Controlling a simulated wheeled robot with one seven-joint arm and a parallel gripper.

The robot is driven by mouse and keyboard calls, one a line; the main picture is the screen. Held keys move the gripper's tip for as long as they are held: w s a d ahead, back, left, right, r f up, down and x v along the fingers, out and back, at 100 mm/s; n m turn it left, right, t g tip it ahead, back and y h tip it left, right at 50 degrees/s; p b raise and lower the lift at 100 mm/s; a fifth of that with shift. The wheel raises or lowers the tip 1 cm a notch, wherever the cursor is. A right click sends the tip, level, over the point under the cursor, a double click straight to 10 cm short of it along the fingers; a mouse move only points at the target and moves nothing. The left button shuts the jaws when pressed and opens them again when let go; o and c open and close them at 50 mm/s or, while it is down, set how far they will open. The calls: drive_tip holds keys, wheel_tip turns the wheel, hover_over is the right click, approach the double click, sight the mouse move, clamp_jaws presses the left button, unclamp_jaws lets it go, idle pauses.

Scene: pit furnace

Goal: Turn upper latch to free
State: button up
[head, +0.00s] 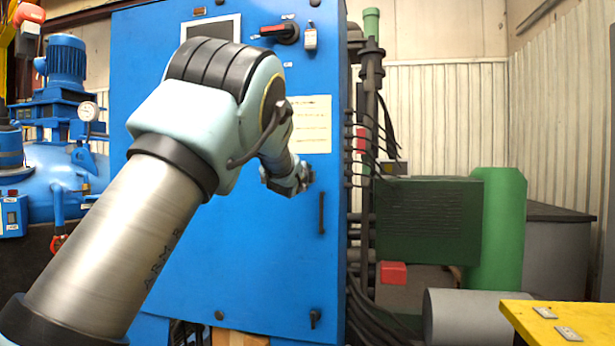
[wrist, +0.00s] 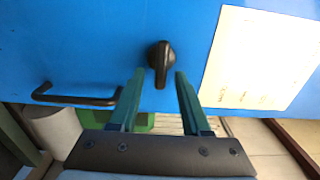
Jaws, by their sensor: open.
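The upper latch (wrist: 161,57) is a small black turn knob on the blue cabinet door, seen in the wrist view. Its grip points along the length of my fingers. My gripper (wrist: 160,73) is open, with one green finger to each side of the latch's lower part. A gap shows on both sides, and I see no contact. In the head view my gripper (head: 289,180) is at the door below the paper sheet, and my arm and gripper hide the upper latch. The lower latch (head: 314,318) is near the door's bottom edge.
A black door handle (head: 321,212) stands out from the cabinet (head: 230,270), close to my gripper; it also shows in the wrist view (wrist: 75,97). A paper sheet (head: 305,125) is on the door. Pipes and cables (head: 365,130) run along the cabinet's right side.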

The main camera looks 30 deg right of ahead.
drive_tip(key=b+v, duration=0.2)
drive_tip(key=v, duration=0.8)
drive_tip(key=shift+s+a, duration=0.3)
